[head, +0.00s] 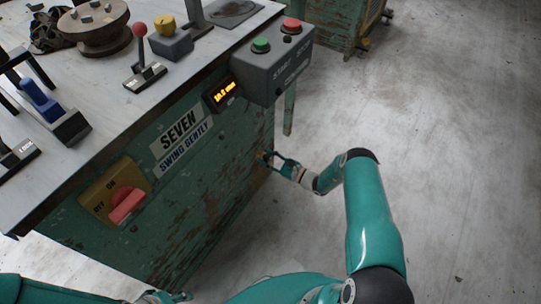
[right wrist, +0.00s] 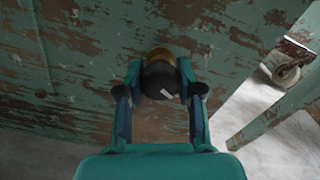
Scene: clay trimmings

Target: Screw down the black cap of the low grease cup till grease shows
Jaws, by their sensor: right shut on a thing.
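The low grease cup (right wrist: 160,53) shows as a brass-coloured rim on the green, worn cabinet side in the right wrist view. Its black cap (right wrist: 160,80) faces the camera and carries a small white mark. My right gripper (right wrist: 160,74) is shut on the cap, one finger on each side of it. In the head view, the right gripper (head: 272,160) reaches the cabinet's lower right side, and the cup is small and mostly hidden there. I cannot make out any grease. Part of my left arm shows at the bottom left edge; its fingers are not clear.
The green cabinet (head: 185,222) has a red switch (head: 127,204), a lit display (head: 222,93) and a grey button box (head: 272,72). Levers and a round wheel stand on its top. A table leg and caster (right wrist: 285,75) are right of the cup. Floor to the right is clear.

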